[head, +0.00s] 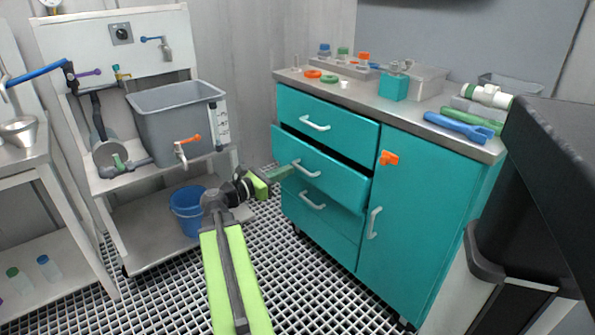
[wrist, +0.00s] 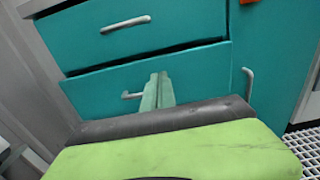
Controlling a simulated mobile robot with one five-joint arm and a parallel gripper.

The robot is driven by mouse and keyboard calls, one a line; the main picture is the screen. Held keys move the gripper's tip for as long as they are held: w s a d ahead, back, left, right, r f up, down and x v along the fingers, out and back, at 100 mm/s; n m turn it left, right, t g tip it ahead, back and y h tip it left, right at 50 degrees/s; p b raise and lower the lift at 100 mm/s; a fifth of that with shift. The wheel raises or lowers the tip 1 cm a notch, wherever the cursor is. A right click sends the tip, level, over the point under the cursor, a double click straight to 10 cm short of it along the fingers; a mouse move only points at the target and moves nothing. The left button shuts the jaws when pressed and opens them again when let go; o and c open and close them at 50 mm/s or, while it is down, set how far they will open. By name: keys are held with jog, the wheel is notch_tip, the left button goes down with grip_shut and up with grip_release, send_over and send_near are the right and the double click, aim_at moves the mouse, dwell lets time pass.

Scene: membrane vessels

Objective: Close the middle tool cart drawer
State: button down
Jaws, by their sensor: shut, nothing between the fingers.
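The teal tool cart (head: 430,190) has three drawers on its left side. The middle drawer (head: 345,188) stands partly out, with a dark gap above its front and a white handle (head: 306,170). The top drawer (head: 345,125) and bottom drawer (head: 318,226) look flush.
The cart's door (head: 410,225) has an orange latch (head: 388,158) and a white handle. Cups, rings and tools lie on the cart top. A sink stand (head: 180,125) with a blue bucket (head: 187,208) stands left. A dark bin-like unit (head: 550,180) is close at right. Grated floor is open ahead.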

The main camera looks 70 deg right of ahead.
aim_at(322, 156)
jog(key=x, duration=1.2)
jog(key=shift+d, duration=0.25)
